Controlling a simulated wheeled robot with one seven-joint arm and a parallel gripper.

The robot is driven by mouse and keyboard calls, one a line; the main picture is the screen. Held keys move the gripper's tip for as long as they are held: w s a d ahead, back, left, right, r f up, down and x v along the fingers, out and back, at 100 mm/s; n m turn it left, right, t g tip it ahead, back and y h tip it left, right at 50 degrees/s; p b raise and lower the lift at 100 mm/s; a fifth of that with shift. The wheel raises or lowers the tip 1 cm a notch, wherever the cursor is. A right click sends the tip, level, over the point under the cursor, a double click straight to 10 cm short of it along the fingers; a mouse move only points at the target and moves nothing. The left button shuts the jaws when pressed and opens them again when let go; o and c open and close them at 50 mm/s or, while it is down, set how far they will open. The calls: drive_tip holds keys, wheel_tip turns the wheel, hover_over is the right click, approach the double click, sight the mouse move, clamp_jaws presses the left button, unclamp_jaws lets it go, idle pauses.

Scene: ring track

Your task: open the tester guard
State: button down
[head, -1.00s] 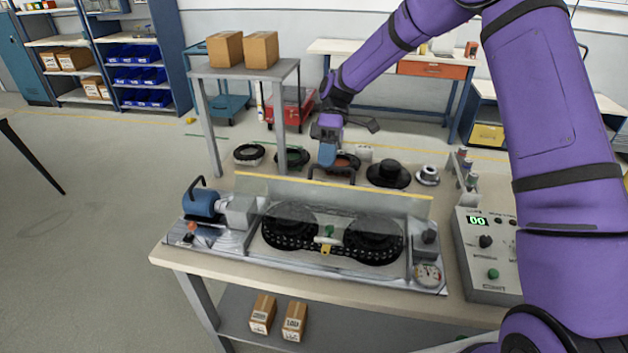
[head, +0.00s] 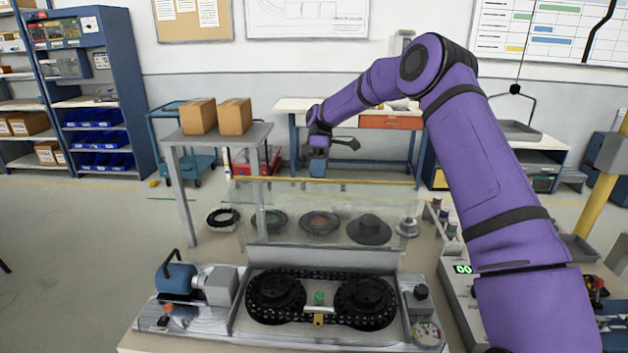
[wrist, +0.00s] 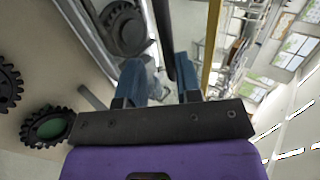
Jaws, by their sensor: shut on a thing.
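The tester (head: 235,328) stands on the bench, with a blue motor at its left and two black chain-wrapped sprockets in its bed. Its guard (head: 345,197) is a clear panel with a yellow top edge, standing raised at the rear of the bed, so the sprockets show uncovered in front of it. My gripper (head: 318,168) is at the guard's top edge, with its blue fingers pointing down. In the wrist view, a dark handle bar (wrist: 162,38) runs between the fingers, beside the yellow edge (wrist: 213,45). The gripper is shut on this handle. The contact itself is hard to see.
Several black rings and discs (head: 368,230) lie behind the guard, seen through it. A grey stand (head: 180,146) with two cardboard boxes is at the back left. A control box (head: 462,300) with a green display is at the right, under my arm.

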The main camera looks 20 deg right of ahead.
drive_tip(key=shift+w+d+f+g, duration=0.25)
drive_tip(key=shift+w+f, duration=0.1)
drive_tip(key=shift+f, duration=0.15)
drive_tip(key=shift+w+d+f+g, duration=0.2)
drive_tip(key=shift+w+f+g, duration=0.1)
drive_tip(key=shift+f, duration=0.2)
drive_tip(key=c, duration=1)
unclamp_jaws()
drive_tip(key=shift+w, duration=0.1)
drive_tip(key=shift+c, duration=0.6)
drive_tip(key=shift+r, duration=0.1)
drive_tip(key=shift+c, duration=0.2)
